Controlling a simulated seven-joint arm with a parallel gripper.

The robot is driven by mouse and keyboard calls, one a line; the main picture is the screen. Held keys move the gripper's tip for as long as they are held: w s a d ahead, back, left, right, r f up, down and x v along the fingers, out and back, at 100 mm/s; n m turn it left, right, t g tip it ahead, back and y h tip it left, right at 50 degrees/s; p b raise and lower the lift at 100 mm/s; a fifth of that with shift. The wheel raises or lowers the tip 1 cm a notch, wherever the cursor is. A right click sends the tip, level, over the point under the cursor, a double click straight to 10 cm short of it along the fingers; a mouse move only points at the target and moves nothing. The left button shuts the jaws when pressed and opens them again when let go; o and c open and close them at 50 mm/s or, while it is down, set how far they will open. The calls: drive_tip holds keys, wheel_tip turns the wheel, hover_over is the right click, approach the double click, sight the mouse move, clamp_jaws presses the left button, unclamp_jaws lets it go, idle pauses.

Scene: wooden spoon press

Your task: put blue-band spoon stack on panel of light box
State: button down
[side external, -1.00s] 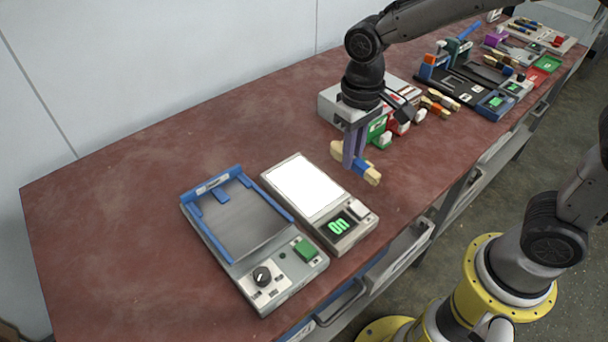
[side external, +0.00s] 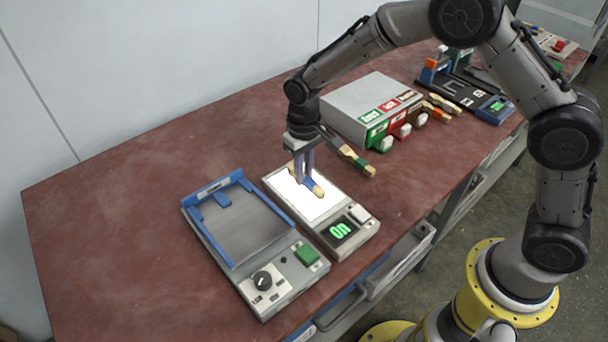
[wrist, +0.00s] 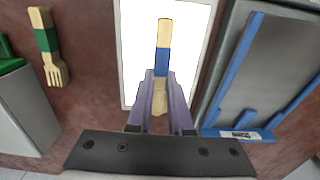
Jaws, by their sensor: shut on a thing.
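The blue-band spoon stack (side external: 318,190) is light wood with a blue band around its middle. My gripper (side external: 305,178) is shut on it, over the lit white panel (side external: 292,188) of the light box (side external: 336,208). In the wrist view the stack (wrist: 163,34) stands out between the fingers (wrist: 160,90) against the white panel (wrist: 188,35). I cannot tell whether the stack touches the panel. The light box display reads "ON" in green.
A device with a blue-edged grey tray (side external: 240,228), a knob and a green button stands left of the light box. A green-band wooden fork stack (side external: 356,160) lies behind the light box. A grey box (side external: 366,108) with colored labels stands farther back. The table's left side is clear.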

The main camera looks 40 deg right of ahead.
drive_tip(key=shift+f, duration=0.6)
drive_tip(key=shift+f, duration=0.1)
drive_tip(key=c, duration=0.8)
unclamp_jaws()
drive_tip(key=shift+c, duration=0.2)
wheel_tip(320, 180, up, 12)
drive_tip(key=shift+r, duration=0.2)
drive_tip(key=s+d+r+t, duration=0.2)
drive_tip(key=s+d+r, duration=0.35)
drive_tip(key=s, duration=0.45)
drive_tip(key=s+d+r+t, duration=0.2)
drive_tip(key=s+d+r, duration=0.3)
drive_tip(key=s+r, duration=0.3)
drive_tip(key=s+d+f+t, duration=0.1)
drive_tip(key=s+f, duration=0.3)
drive_tip(key=s, duration=0.6)
drive_tip(key=shift+d+t, duration=0.3)
drive_tip(key=shift+d, duration=0.2)
